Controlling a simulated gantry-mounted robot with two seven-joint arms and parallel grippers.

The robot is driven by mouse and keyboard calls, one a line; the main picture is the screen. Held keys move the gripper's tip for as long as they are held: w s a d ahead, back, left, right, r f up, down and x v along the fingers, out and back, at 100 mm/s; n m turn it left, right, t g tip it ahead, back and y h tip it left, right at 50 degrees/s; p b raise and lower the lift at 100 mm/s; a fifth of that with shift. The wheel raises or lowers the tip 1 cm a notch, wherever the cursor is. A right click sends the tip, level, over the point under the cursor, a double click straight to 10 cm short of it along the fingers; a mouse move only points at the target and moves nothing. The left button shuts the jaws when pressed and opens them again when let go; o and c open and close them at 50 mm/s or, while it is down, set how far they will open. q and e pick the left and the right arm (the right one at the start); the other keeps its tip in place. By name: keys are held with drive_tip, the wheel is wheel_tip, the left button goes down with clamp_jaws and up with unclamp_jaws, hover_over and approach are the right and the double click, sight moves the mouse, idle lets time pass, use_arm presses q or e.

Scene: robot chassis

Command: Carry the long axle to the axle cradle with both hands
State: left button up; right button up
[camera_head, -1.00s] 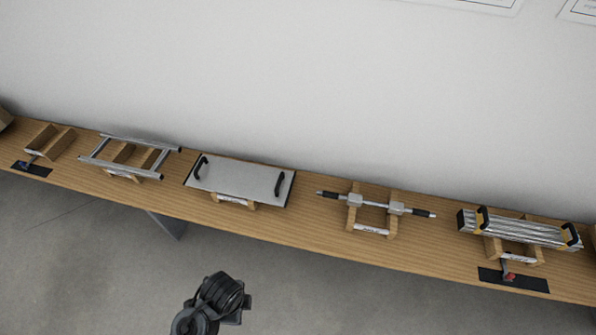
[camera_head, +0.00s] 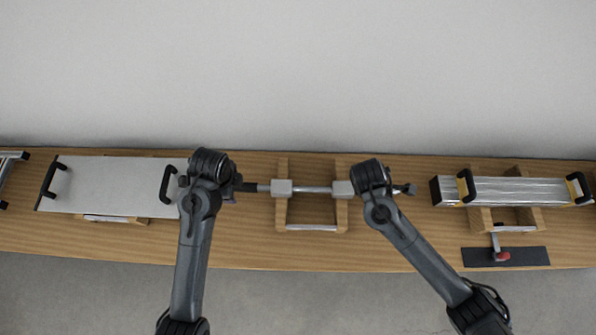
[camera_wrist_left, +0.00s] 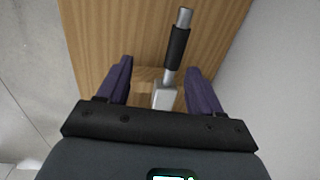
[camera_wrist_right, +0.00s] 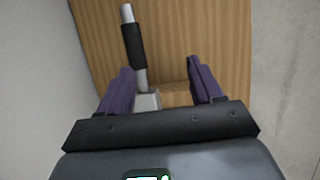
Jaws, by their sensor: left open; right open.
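The long axle (camera_head: 312,189) is a silver rod with two grey blocks and dark end grips. It lies level across a wooden stand (camera_head: 283,213) in the head view. My left gripper (camera_wrist_left: 160,75) is open over its left end; the left wrist view shows the black grip (camera_wrist_left: 177,48) and a block between the fingers. My right gripper (camera_wrist_right: 160,72) is open over the right end; in the right wrist view the rod shows between the fingers, nearer the left one. In the head view my wrists hide both gripper tips. I cannot tell which stand is the axle cradle.
A grey panel (camera_head: 110,185) with black handles lies left of the axle. A silver bundle (camera_head: 515,190) with handles rests on a stand at the right, with a red-tipped clamp (camera_head: 502,255) on a black mat before it. The wall (camera_head: 300,75) runs behind the bench.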

use_arm(q)
drive_tip(key=w+b, duration=0.1)
drive_tip(key=w+t+b, duration=0.1)
drive_tip(key=b, duration=0.1)
drive_tip(key=shift+w+f, duration=0.15)
drive_tip(key=shift+f, duration=0.25)
use_arm(e)
drive_tip(key=w+t, duration=0.1)
drive_tip(key=w, duration=0.2)
drive_tip(key=shift+w, duration=0.15)
use_arm(q)
drive_tip(key=shift+f, duration=0.1)
drive_tip(key=f, duration=0.3)
drive_tip(key=w+f, duration=0.1)
drive_tip(key=f, duration=0.3)
drive_tip(key=w+f, duration=0.1)
drive_tip(key=f, duration=0.2)
drive_tip(key=shift+w+f, duration=0.1)
drive_tip(key=shift+f, duration=0.15)
use_arm(e)
drive_tip(key=x, duration=1.1)
drive_tip(key=shift+w+d+r, duration=0.1)
use_arm(q)
clamp_jaws()
use_arm(e)
clamp_jaws()
